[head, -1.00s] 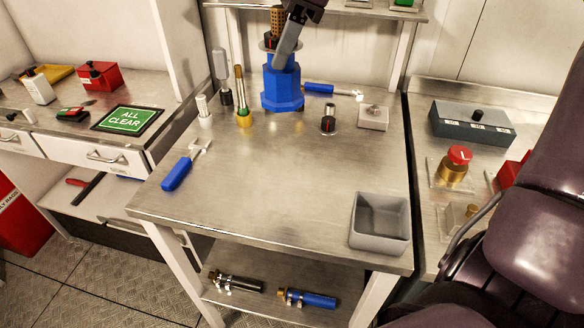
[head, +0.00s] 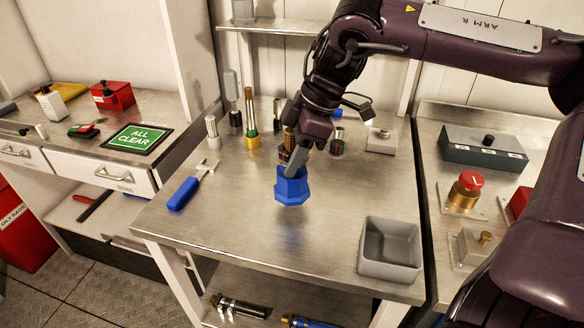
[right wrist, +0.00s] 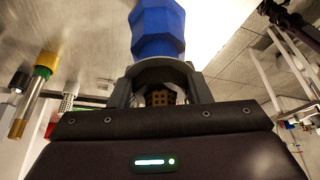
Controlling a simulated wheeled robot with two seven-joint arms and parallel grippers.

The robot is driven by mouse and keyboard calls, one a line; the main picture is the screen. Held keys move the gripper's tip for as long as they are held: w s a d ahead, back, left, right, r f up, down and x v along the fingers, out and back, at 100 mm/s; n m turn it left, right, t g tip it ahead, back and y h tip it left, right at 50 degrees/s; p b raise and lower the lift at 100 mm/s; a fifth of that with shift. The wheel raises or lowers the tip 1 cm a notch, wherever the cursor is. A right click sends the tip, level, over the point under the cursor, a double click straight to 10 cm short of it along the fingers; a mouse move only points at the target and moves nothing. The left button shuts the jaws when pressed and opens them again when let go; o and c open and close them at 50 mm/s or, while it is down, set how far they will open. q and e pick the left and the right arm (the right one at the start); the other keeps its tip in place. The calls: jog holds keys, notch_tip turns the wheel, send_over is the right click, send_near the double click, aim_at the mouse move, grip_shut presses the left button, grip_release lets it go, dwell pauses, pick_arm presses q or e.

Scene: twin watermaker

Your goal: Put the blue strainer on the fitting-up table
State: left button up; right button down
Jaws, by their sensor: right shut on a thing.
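The blue strainer (head: 292,188) has a faceted blue body, and a brown mesh part shows above it. My right gripper (head: 297,160) is shut on it near its top. The strainer hangs upright over the middle of the steel fitting-up table (head: 235,225). A blue reflection shows below it, with a gap between, so it appears just above the surface. In the right wrist view, the blue body (right wrist: 157,28) sticks out beyond the fingers (right wrist: 158,88), with the brown mesh between them. My left gripper is not in view.
A blue-handled tool (head: 185,192) lies at the table's left. A grey open bin (head: 390,250) stands at the front right corner. A brass-and-green upright part (head: 252,130) and other small fittings stand along the back. The table's front middle is clear.

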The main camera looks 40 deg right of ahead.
notch_tip(320, 180, down, 4)
jog(key=shift+r, duration=0.25)
jog(key=c, duration=0.8)
grip_release()
jog(key=shift+f, duration=0.15)
jog(key=shift+o, duration=0.2)
jog(key=shift+r, duration=0.3)
jog(key=v, duration=1.1)
jog(key=shift+s+d+r, duration=0.15)
jog(key=shift+d+r, duration=0.05)
jog(key=shift+r, duration=0.1)
